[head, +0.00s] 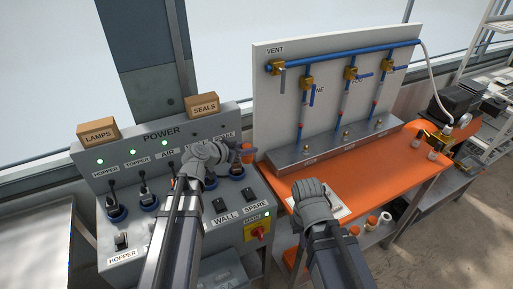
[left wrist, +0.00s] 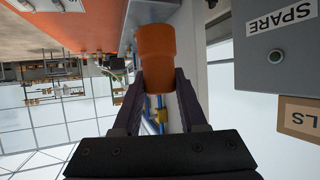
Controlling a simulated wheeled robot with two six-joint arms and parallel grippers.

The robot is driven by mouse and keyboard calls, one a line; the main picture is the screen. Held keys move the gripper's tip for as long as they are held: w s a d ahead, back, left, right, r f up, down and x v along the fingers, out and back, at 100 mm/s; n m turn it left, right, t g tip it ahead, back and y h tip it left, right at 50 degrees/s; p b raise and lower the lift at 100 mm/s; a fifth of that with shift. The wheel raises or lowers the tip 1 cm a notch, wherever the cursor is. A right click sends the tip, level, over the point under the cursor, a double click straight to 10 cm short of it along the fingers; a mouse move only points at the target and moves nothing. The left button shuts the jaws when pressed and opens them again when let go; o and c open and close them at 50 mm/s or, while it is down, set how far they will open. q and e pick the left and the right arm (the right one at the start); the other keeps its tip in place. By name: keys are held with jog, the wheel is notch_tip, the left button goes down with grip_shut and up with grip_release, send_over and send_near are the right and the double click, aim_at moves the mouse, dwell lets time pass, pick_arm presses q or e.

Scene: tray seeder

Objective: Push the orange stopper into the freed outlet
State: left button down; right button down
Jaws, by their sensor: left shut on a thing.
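The orange stopper (left wrist: 156,58) is gripped between the two fingertips of my left gripper (left wrist: 160,85) in the left wrist view. In the head view the stopper (head: 248,153) shows above the right end of the power panel (head: 88,158), apart from any outlet I can see. Blue-ringed outlets (head: 117,214) line the panel, at least two with black plugs in them. My left arm hides part of the panel's middle, and I cannot tell which outlet is free. My right gripper (head: 312,188) is over the orange bench; its fingers are not clear.
The orange bench (head: 385,175) stands right of the panel, with a white board (head: 265,95) of blue pipes and valves behind it. Boxes marked LAMPS (head: 97,132) and SEALS (head: 203,105) sit on the panel's top edge. A red switch (head: 258,232) is on its front.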

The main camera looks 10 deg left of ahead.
pick_arm(q)
jog(key=s+a, duration=0.3)
jog(key=a, duration=1.1)
jog(key=shift+a, duration=0.3)
jog(key=shift+f, duration=0.2)
notch_tip(320, 180, down, 11)
jog(key=b, duration=1.1)
jog(key=shift+r, duration=0.1)
jog(key=shift+f+b, duration=0.3)
jog(key=shift+b, duration=0.1)
dwell(1.3)
jog(key=c, duration=0.7)
grip_release()
jog(key=shift+o, duration=0.2)
jog(key=o, duration=0.5)
jog(key=shift+o, duration=0.2)
